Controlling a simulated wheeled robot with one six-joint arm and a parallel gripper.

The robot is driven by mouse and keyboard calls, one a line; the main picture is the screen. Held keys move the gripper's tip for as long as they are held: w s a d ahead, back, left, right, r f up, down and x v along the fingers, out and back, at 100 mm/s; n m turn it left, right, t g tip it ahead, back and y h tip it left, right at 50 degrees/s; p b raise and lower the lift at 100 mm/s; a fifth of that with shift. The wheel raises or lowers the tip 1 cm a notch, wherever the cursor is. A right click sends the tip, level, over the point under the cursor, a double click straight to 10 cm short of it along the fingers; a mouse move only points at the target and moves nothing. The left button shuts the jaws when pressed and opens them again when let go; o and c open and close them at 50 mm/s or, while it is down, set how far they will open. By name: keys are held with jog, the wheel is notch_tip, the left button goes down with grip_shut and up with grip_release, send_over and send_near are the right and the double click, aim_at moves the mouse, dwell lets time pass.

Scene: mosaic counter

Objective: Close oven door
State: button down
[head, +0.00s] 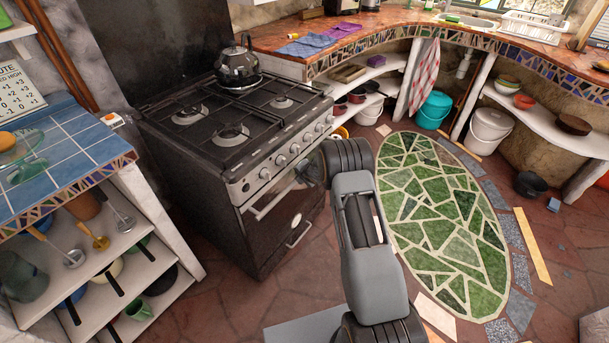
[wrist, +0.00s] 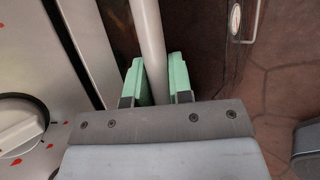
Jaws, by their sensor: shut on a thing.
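The dark oven door (head: 290,225) is on the front of the black stove (head: 230,130), below its knob panel. A dark gap shows between panel and handle in the wrist view, but how far the door stands open is hard to tell. Its pale bar handle (head: 268,205) runs across the top. My gripper (head: 312,172) is at the handle's right end in the head view. In the wrist view, its green fingertips (wrist: 157,82) are shut on the handle (wrist: 150,35), one on each side. My arm hides part of the door's right side.
A row of knobs (head: 266,173) sits just above the handle; one knob (wrist: 20,123) is close in the wrist view. A blue-tiled shelf unit (head: 165,215) stands left.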

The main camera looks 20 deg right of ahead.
jog(key=shift+w+r, duration=0.3)
jog(key=shift+r, duration=0.05)
jog(key=c, duration=1.4)
grip_release()
jog(key=shift+a, duration=0.1)
jog(key=shift+c, duration=0.2)
jog(key=o, duration=0.4)
jog(key=shift+f, duration=0.2)
jog(key=a+v, duration=0.1)
jog(key=v, duration=1.2)
jog(key=shift+s+d+r, duration=0.25)
jog(key=shift+d, duration=0.25)
